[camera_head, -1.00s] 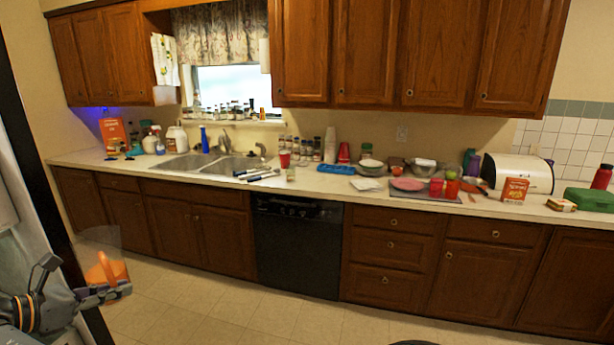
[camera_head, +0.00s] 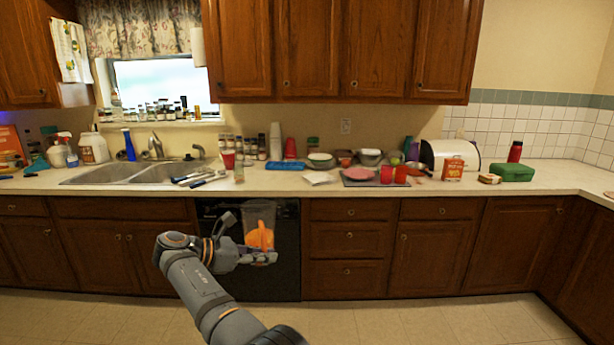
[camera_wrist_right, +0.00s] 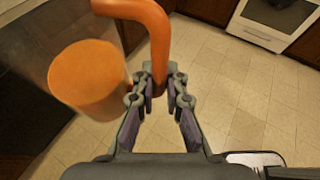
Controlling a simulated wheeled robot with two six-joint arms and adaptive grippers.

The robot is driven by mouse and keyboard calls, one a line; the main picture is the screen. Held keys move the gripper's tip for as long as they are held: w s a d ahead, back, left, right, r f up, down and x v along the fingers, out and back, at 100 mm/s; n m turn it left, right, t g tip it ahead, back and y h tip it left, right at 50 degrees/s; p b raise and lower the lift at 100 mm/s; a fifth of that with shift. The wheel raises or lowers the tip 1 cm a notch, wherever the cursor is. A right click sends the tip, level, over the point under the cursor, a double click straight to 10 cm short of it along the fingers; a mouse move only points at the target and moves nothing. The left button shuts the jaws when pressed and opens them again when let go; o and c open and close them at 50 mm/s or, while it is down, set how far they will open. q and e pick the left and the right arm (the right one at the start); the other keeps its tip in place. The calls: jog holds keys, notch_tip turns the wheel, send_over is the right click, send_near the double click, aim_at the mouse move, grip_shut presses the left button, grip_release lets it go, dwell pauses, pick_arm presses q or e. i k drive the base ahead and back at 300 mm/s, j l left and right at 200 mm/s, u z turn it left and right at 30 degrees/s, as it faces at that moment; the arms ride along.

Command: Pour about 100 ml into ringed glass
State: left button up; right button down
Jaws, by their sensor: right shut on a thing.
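A clear pitcher (camera_head: 260,215) with an orange handle and orange contents is in front of the dishwasher in the head view, below counter height. My right gripper (camera_head: 262,256) is shut on the pitcher's handle. The wrist view shows the orange handle (camera_wrist_right: 151,35) between the fingers (camera_wrist_right: 160,88) and the orange contents (camera_wrist_right: 88,80) beside it. The pitcher looks about upright. A small glass (camera_head: 239,173) stands on the counter right of the sink, but I cannot make out a ring on it. My left gripper is not in view.
The counter (camera_head: 290,184) is crowded along its back. Red cups (camera_head: 386,175) stand by a pink plate (camera_head: 359,174) on a dark mat. Dark-handled utensils (camera_head: 205,180) lie near the small glass. The sink (camera_head: 140,174) is at the left. The floor (camera_head: 450,318) is clear.

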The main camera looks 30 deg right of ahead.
aim_at(238, 170)
jog(key=i+j+z, duration=0.1)
jog(key=z, duration=0.4)
jog(key=i+u, duration=0.35)
jog(key=i+l+u, duration=0.15)
jog(key=u, duration=0.25)
jog(key=i+l+u, duration=0.35)
jog(key=i+l, duration=0.55)
jog(key=i+l+u, duration=0.1)
jog(key=i+l, duration=0.4)
jog(key=l, duration=0.15)
